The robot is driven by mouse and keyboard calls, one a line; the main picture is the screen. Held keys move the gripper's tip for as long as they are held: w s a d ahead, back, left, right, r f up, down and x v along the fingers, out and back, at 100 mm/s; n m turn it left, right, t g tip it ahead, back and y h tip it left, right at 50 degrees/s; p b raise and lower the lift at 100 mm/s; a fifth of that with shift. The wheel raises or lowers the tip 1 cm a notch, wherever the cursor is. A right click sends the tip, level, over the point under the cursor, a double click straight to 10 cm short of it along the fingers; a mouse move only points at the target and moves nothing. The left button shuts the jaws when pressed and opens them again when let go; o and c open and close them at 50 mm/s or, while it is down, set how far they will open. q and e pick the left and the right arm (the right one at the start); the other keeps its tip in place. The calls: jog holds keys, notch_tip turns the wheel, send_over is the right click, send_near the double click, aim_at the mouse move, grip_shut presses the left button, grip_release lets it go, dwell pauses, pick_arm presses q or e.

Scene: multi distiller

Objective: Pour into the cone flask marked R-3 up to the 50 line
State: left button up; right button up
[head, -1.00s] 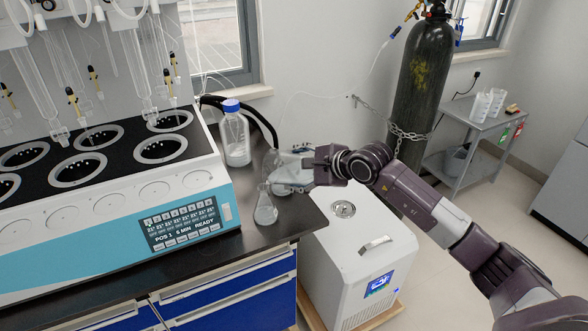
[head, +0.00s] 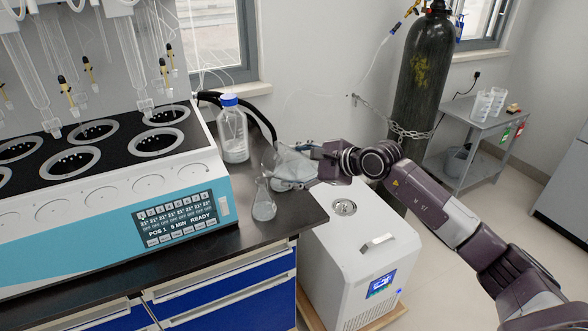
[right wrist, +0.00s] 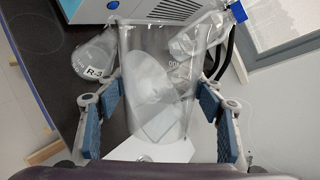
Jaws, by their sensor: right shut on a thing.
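The cone flask marked R-3 (head: 263,204) stands upright on the dark bench near its right end, with pale contents in its lower part. Its R-3 label shows in the right wrist view, where the flask (right wrist: 96,58) is at the upper left. My right gripper (head: 300,165) is shut on a clear beaker (head: 286,163), held tilted behind and to the right of the flask. In the right wrist view the beaker (right wrist: 160,50) sits between the two blue-padded fingers. Its lip is close to the flask; I cannot tell whether liquid is flowing. The 50 line is too small to read.
A blue-capped bottle (head: 233,135) stands behind the flask, with a black hose near it. The multi distiller (head: 120,195) fills the left of the bench. A white chiller box (head: 360,255) stands on the floor right of the bench. A gas cylinder (head: 423,85) stands behind.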

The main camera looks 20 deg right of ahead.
aim_at(308, 156)
jog(key=shift+d+f+b, duration=0.1)
jog(key=shift+f+b, duration=0.35)
jog(key=shift+f, duration=0.1)
jog(key=shift+m+y, duration=0.3)
jog(key=shift+w+r, duration=0.1)
jog(key=shift+r, duration=0.05)
jog(key=shift+d+r, duration=1.85)
jog(key=shift+d, duration=0.1)
pick_arm(q)
jog(key=f, duration=0.1)
jog(key=a+f, duration=0.1)
jog(key=shift+w+a+f, duration=0.1)
jog(key=shift+w+f, duration=0.1)
jog(key=shift+f, duration=0.1)
jog(key=shift+s, duration=0.1)
